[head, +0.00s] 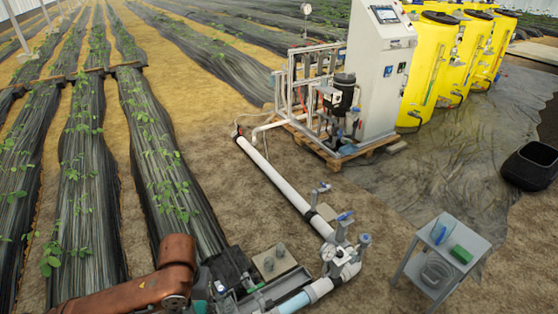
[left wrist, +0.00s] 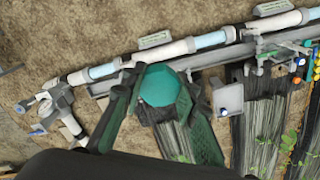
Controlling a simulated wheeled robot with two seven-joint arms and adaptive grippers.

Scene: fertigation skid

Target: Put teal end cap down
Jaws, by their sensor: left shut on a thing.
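The teal end cap (left wrist: 158,85) shows in the left wrist view as a round, flat-faced disc. My left gripper (left wrist: 162,98) is shut on it, with one dark finger on either side. The cap is held in front of the pipework, and I cannot tell its height above it. White pipe with pale blue sections (left wrist: 212,40) runs behind the cap. In the head view my copper-coloured left arm comes in at the bottom left, and I cannot make out its gripper or the cap there. My right gripper is in neither view.
A white pipe (head: 275,180) leads to a valve cluster (head: 340,250) with blue handles. Black-covered plant rows (head: 165,170) lie at the left.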

